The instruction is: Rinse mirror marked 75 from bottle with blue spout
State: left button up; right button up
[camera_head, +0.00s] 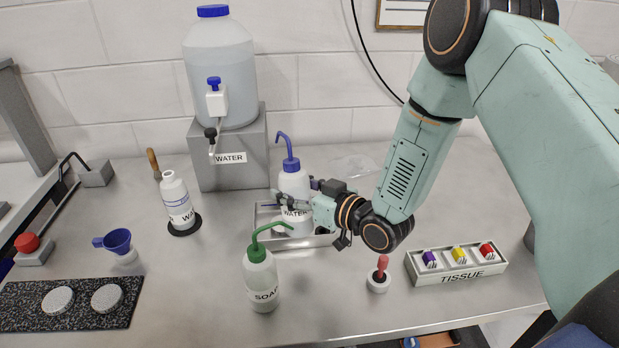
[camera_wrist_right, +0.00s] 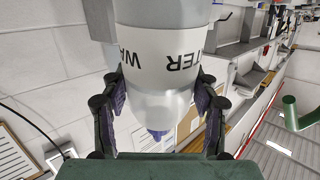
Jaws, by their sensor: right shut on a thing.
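The water bottle with the blue spout (camera_head: 293,184) stands nearly upright over the metal tray at the centre of the head view. My right gripper (camera_head: 292,203) is shut on its body from the right. In the right wrist view, both fingers (camera_wrist_right: 160,112) flank the white bottle (camera_wrist_right: 162,75), whose WATER label shows upside down. I cannot tell whether its base touches the tray. Two pale round discs (camera_head: 58,300) (camera_head: 107,298) lie on a dark speckled mat at the lower left. No 75 mark is readable on either. My left gripper is out of view.
A green-spouted SOAP bottle (camera_head: 262,282) stands in front of the metal tray (camera_head: 325,240). An open white bottle (camera_head: 178,200), a blue funnel (camera_head: 117,242) and a large water jug (camera_head: 220,75) are left. A TISSUE box (camera_head: 458,275) and small red-handled item (camera_head: 380,275) are right.

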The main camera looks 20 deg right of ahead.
jog(key=shift+w+d+f, duration=0.15)
jog(key=shift+d+f, duration=0.1)
jog(key=shift+f, duration=0.05)
jog(key=shift+w+f+b, duration=0.1)
jog(key=shift+f+b, duration=0.25)
jog(key=shift+b, duration=0.2)
jog(key=shift+w+a+f+b, duration=0.1)
jog(key=shift+a+f+b, duration=0.05)
jog(key=shift+f+b, duration=1)
jog(key=shift+f, duration=0.3)
jog(key=shift+r, duration=0.15)
jog(key=shift+s, duration=0.2)
